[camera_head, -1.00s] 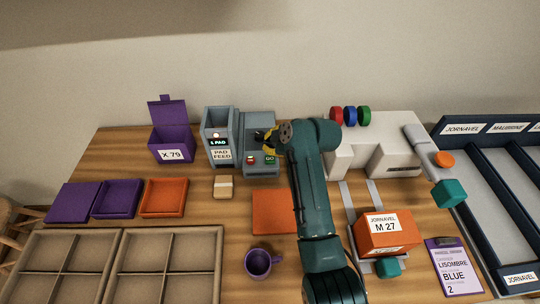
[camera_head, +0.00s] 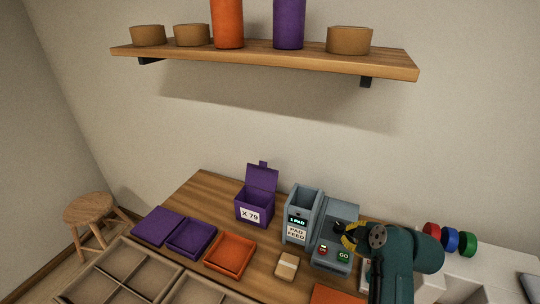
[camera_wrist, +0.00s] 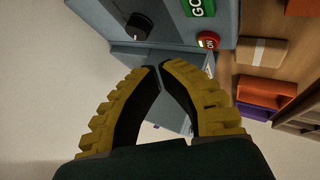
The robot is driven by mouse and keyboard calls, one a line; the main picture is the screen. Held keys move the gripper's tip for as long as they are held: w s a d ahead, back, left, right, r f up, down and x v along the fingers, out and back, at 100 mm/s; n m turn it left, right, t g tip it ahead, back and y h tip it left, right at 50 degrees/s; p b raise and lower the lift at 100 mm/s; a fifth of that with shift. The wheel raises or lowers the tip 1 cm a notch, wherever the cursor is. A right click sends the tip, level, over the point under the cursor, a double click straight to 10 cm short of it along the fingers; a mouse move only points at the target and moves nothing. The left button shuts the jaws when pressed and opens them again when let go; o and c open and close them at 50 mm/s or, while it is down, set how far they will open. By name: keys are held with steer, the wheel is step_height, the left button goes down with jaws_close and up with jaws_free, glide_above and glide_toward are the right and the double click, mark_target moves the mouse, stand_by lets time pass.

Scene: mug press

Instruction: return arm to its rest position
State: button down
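My gripper (camera_head: 350,236) is at the pad feed machine (camera_head: 336,238), in front of its upper part, at the end of my dark green arm. In the wrist view its yellow-padded fingers (camera_wrist: 161,66) curve inward and their tips nearly meet, with nothing seen between them. The machine's black knob (camera_wrist: 138,27), green GO button (camera_wrist: 200,7) and red button (camera_wrist: 208,41) show just beyond the fingertips. Whether the gripper touches the machine cannot be told.
A purple lidded box (camera_head: 254,205) marked X 79 stands left of the machine. Purple and orange trays (camera_head: 230,255) lie further left, with a tan block (camera_head: 287,266) in front. Red, blue and green rolls (camera_head: 451,240) sit at right. A wall shelf (camera_head: 260,57) hangs above.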

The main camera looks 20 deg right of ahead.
steer(key=shift+w+a, duration=0.1)
steer(key=shift+a, duration=0.1)
steer(key=shift+n+y, duration=0.5)
steer(key=a, duration=0.2)
steer(key=w+a+f, duration=0.1)
steer(key=a, duration=0.1)
steer(key=w+a+p, duration=0.1)
steer(key=a, duration=0.1)
steer(key=shift+w+f, duration=0.1)
steer(key=shift+f, duration=0.1)
steer(key=w+a+r+n+p, duration=0.2)
steer(key=a, duration=0.7)
steer(key=s+a+r+m+t+p, duration=0.15)
steer(key=a+r+t, duration=0.35)
steer(key=a+r, duration=1)
steer(key=s+d+r+m+t+h, duration=0.1)
steer(key=s+r+m+t, duration=0.3)
steer(key=s+r, duration=0.4)
steer(key=s+r+m+t+h, duration=0.1)
steer(key=s+r+m+t, duration=0.3)
steer(key=r, duration=1.2)
steer(key=shift+s+d+m+p, duration=0.4)
steer(key=shift+s+m, duration=1.15)
steer(key=shift+s, duration=1)
